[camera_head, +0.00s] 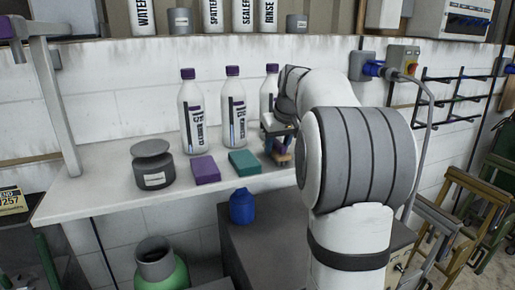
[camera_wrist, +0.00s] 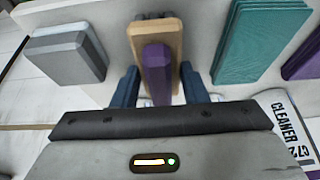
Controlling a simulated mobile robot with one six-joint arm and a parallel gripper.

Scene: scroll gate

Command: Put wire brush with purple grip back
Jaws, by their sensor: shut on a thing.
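The wire brush with the purple grip shows in the wrist view as a wooden block with a purple grip (camera_wrist: 157,72) along its middle. My gripper (camera_wrist: 158,88) has a blue finger on each side of the grip and is shut on it. In the head view my gripper (camera_head: 279,133) points down over the right part of the white bench, with the brush (camera_head: 283,158) low beneath it, partly hidden. I cannot tell whether the brush touches the bench top.
In the wrist view a grey block (camera_wrist: 68,53) lies left of the brush and a teal block (camera_wrist: 262,40) right. A purple block (camera_head: 206,169), a grey jar (camera_head: 153,168) and white cleaner bottles (camera_head: 192,115) stand on the bench (camera_head: 95,190). A blue bottle (camera_head: 242,206) stands lower in front.

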